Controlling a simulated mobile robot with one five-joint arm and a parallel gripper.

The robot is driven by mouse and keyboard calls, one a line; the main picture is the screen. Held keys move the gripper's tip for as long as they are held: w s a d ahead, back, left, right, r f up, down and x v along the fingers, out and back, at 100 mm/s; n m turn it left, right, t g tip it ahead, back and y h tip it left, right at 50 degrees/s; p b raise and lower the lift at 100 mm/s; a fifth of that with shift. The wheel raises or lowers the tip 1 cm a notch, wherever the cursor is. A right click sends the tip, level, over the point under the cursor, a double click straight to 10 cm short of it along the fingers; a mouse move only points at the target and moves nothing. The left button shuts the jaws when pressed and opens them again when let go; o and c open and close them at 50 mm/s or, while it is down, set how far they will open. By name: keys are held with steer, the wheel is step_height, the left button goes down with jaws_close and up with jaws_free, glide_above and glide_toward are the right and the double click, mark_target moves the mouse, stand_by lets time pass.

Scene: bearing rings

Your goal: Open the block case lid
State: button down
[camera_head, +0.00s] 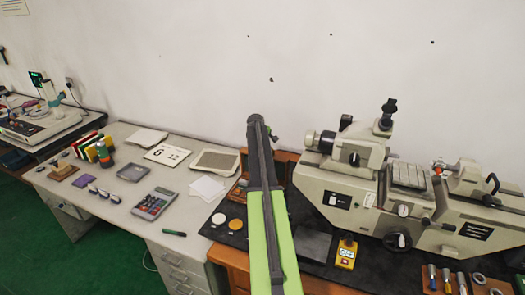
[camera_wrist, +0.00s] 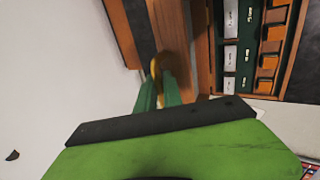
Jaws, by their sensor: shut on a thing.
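The wooden block case (camera_head: 284,156) stands against the back of the bench in the head view, largely hidden behind my arm. In the wrist view, the case (camera_wrist: 204,60) shows its inside, with pale metal blocks (camera_wrist: 230,55) in dark green and wooden compartments. The lid (camera_wrist: 128,30), a wooden panel with a dark face, stands away from these compartments on the left, so the case is at least partly open. My gripper (camera_wrist: 157,92) has its green fingers closed together at a small brass-coloured piece (camera_wrist: 155,68) by the lid's edge. The exact contact is blurred.
A large beige measuring machine (camera_head: 345,185) stands close to the right of the case. A calculator (camera_head: 155,203) and papers lie to the left. The wall is close behind.

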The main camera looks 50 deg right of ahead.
steer(key=shift+w+d+f, duration=0.1)
steer(key=shift+w+d, duration=0.6)
steer(key=shift+d, duration=0.05)
steer(key=shift+w, duration=0.1)
steer(key=c, duration=1.5)
jaws_free()
steer(key=shift+a, duration=0.15)
steer(key=shift+s, duration=0.25)
